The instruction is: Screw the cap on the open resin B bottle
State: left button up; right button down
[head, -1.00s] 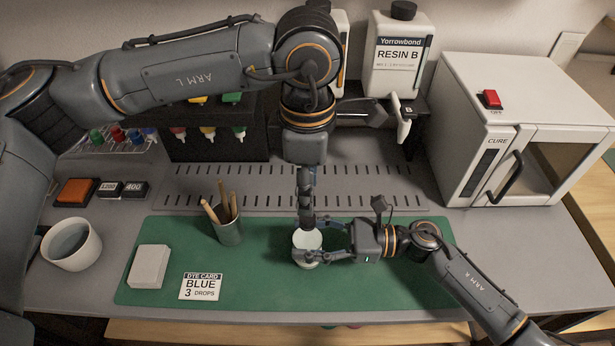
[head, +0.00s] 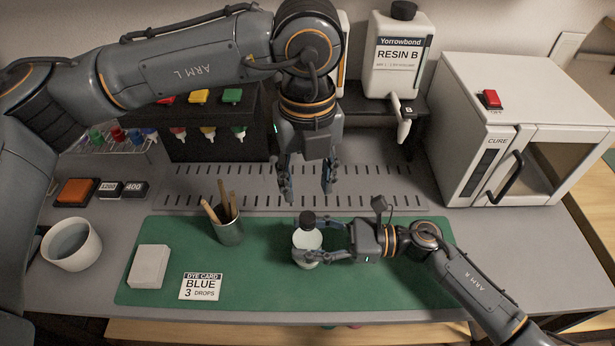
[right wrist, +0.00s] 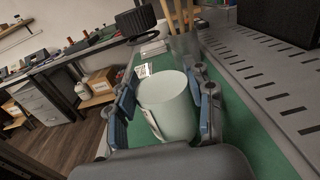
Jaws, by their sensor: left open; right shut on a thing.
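My right gripper (head: 325,241) is shut around a small white bottle (head: 307,246) on the green mat. The bottle (right wrist: 168,108) stands between the blue finger pads in the right wrist view; its label is too oblique to read. A black cap (head: 307,219) shows above the bottle's top. My left gripper (head: 307,188) is open and empty, pointing down above the cap. A jug labelled RESIN B (head: 398,55) with a black cap stands behind.
The green mat (head: 260,285) also holds a cup of sticks (head: 229,232), a white block (head: 149,266) and a dye card (head: 201,286). A white bowl (head: 71,244) is at left. The cure oven (head: 500,130) is at right. The mat's front is clear.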

aim_at(307, 217)
pick_arm(q)
jog(key=shift+n, duration=0.8)
jog(key=shift+f, duration=0.1)
jog(key=shift+f, duration=3.9)
